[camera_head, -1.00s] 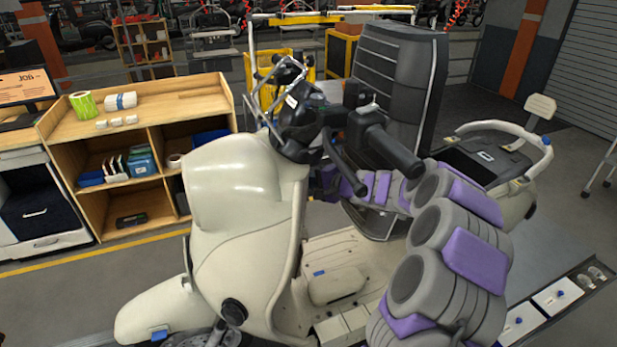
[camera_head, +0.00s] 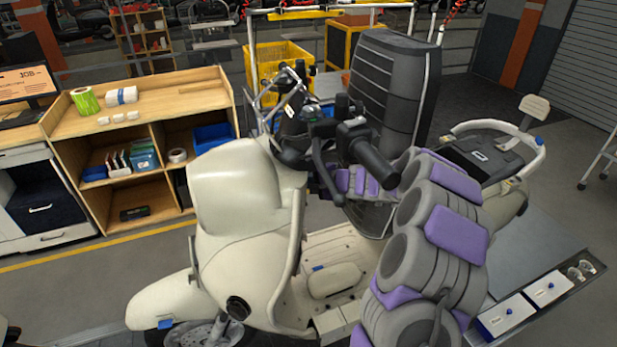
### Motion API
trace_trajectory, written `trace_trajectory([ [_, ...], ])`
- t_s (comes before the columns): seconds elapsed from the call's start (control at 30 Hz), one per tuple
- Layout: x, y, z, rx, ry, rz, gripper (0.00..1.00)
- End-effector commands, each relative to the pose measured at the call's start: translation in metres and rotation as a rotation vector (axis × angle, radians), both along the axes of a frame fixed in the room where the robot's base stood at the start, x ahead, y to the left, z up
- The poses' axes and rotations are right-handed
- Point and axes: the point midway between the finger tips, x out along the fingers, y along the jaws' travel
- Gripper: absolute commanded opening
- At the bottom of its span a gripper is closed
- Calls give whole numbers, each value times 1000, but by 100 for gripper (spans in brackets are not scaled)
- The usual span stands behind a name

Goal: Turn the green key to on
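A cream scooter (camera_head: 238,195) stands in the middle of the view. Its dark handlebar (camera_head: 330,125) has a black grip (camera_head: 372,155) pointing toward the lower right. My purple and grey arm (camera_head: 425,230) reaches from the bottom right up to the area behind the handlebar and front shield. The far, thinner end of my arm (camera_head: 358,182) shows just below the grip. My gripper's fingers are hidden there, so I cannot see whether they are open or hold anything. I cannot make out the green key.
A wooden shelf unit (camera_head: 140,110) with a green roll (camera_head: 86,101) stands at left. A yellow crate (camera_head: 275,72) and a tall dark grey panel (camera_head: 393,90) are behind the scooter. A tray with blue-knobbed boxes (camera_head: 507,314) is at lower right.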

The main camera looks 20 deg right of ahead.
Motion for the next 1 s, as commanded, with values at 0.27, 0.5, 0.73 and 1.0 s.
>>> trace_trajectory([
  [0.27,1,0,3,-1,40,-6,0],
  [0.5,1,0,1,-2,51,-7,0],
  [0.73,1,0,1,-2,52,-7,0],
  [1.0,1,0,4,-3,85,-11,0],
])
